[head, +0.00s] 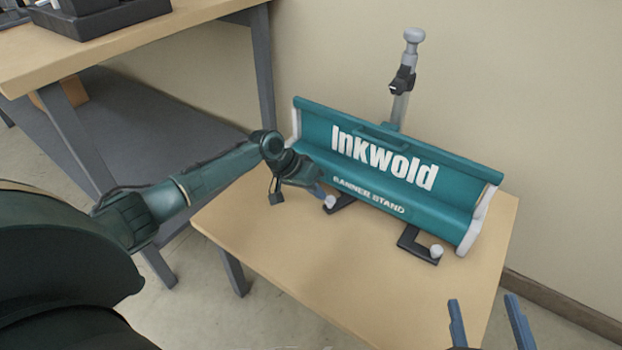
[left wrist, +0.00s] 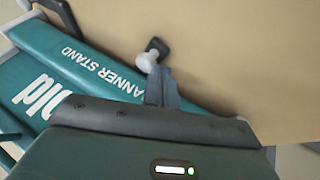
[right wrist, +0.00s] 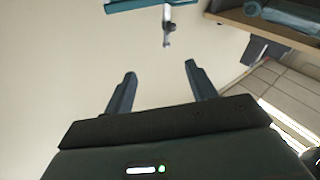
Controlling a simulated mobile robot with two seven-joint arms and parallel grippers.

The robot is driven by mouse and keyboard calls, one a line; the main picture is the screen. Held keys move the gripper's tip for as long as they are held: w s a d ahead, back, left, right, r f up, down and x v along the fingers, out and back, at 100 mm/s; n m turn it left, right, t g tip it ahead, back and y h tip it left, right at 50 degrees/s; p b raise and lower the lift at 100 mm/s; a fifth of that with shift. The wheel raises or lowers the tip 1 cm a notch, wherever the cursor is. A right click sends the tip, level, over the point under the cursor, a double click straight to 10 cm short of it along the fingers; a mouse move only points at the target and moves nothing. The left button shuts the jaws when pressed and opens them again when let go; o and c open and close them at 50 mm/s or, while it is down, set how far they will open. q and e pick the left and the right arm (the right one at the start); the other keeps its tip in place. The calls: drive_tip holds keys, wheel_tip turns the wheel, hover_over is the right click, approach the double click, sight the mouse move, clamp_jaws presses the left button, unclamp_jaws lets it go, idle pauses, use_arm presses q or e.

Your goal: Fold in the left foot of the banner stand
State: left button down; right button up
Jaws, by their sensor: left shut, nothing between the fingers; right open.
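The teal banner stand (head: 375,165), with "Inkwold" lettering, lies along the wooden table. Its left foot (head: 343,205) is a dark piece at the front edge with a pale knob (head: 330,202). The right foot (head: 415,245) is a dark angled piece that sticks out in front, also with a pale knob. My left gripper (head: 322,193) is shut and empty, its fingertips right at the left foot's knob. The left wrist view shows the fingertips (left wrist: 158,78) close beside the knob (left wrist: 147,62); contact is unclear. My right gripper (head: 486,305) is open and empty near the table's front right.
A pale pole (head: 400,100) with a black clamp rises behind the stand, near the wall. The table top (head: 330,260) is clear in front of the stand. A second table (head: 120,50) with a dark tray stands at upper left.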

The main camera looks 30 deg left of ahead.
sight(333, 199)
use_arm(q)
drive_tip(key=shift+d+r+n+p, duration=0.4)
drive_tip(key=shift+d+r+p, duration=0.15)
drive_tip(key=shift+p, duration=0.25)
drive_tip(key=shift+d+n+t+y+p, duration=0.3)
drive_tip(key=shift+t+p, duration=0.1)
drive_tip(key=shift+p, duration=0.3)
drive_tip(key=shift+w+d+f+n+p, duration=0.15)
drive_tip(key=shift+d+n+p, duration=0.15)
drive_tip(key=shift+p, duration=0.3)
drive_tip(key=shift+w+d+f+n+t+y+p, duration=0.15)
drive_tip(key=shift+d+n+t+y+p, duration=0.15)
drive_tip(key=shift+d+n+p, duration=0.3)
drive_tip(key=shift+w+d+f+p, duration=0.2)
drive_tip(key=shift+w+d+p, duration=0.05)
drive_tip(key=shift+d+p, duration=0.1)
use_arm(e)
drive_tip(key=shift+s+d+m+g+h, duration=0.15)
drive_tip(key=shift+d+m+g+h, duration=0.4)
drive_tip(key=shift+g+h, duration=0.4)
drive_tip(key=shift+s+d+m+g+h, duration=0.1)
drive_tip(key=shift+d+m+g+h, duration=0.55)
drive_tip(key=shift+g, duration=0.4)
use_arm(q)
drive_tip(key=shift+d, duration=0.1)
use_arm(e)
drive_tip(key=shift+a, duration=0.15)
